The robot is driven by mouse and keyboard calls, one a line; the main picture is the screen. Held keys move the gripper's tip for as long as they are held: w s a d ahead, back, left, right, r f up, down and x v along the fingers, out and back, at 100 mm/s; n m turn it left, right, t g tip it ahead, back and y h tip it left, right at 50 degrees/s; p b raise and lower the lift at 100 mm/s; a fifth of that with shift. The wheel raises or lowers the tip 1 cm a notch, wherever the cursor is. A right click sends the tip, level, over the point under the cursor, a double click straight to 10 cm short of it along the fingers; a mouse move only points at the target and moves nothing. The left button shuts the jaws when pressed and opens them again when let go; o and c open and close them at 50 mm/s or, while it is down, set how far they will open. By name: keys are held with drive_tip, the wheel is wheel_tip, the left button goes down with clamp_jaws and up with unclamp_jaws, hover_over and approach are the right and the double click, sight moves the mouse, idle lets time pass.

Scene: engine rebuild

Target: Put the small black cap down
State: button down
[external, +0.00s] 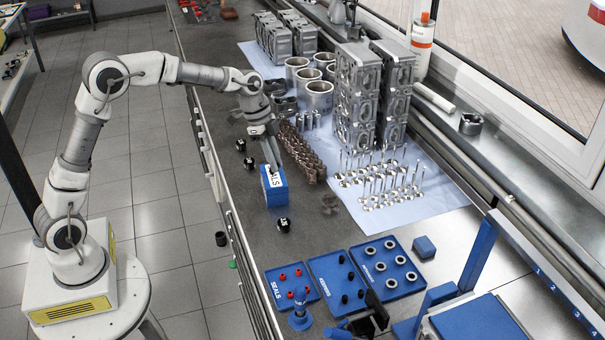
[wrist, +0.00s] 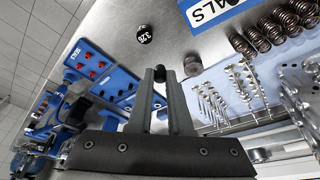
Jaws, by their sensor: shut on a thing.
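My gripper (external: 273,160) points down, seen just over the top of the blue SEALS box (external: 279,195) in the external view. In the wrist view its two fingers (wrist: 160,76) are close together, with a small dark piece, the small black cap (wrist: 160,73), between the tips. The fingers hide most of the cap. In the external view I cannot make it out at the fingertips. The box also shows at the top of the wrist view (wrist: 212,12), to the right of the fingers.
A black piece with a white label (external: 283,225) stands on the bench near the box. Another dark piece (wrist: 193,65) shows beside the fingers. Springs (external: 300,150) and upright valves (external: 385,185) lie to the right. Blue trays (external: 335,275) hold small rings and caps.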

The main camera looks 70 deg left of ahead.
drive_tip(key=p, duration=0.1)
hover_over(277, 178)
drive_tip(key=f, duration=0.5)
drive_tip(key=shift+s+a+f, duration=0.3)
drive_tip(key=shift+s+f, duration=0.1)
drive_tip(key=shift+a+f, duration=0.1)
drive_tip(key=shift+f, duration=1.95)
drive_tip(key=shift+f, duration=0.25)
drive_tip(key=c, duration=0.8)
unclamp_jaws()
drive_tip(key=shift+c, duration=0.2)
drive_tip(key=shift+r, duration=0.1)
drive_tip(key=shift+r+p, duration=0.25)
drive_tip(key=shift+p, duration=0.05)
drive_tip(key=v, duration=1.2)
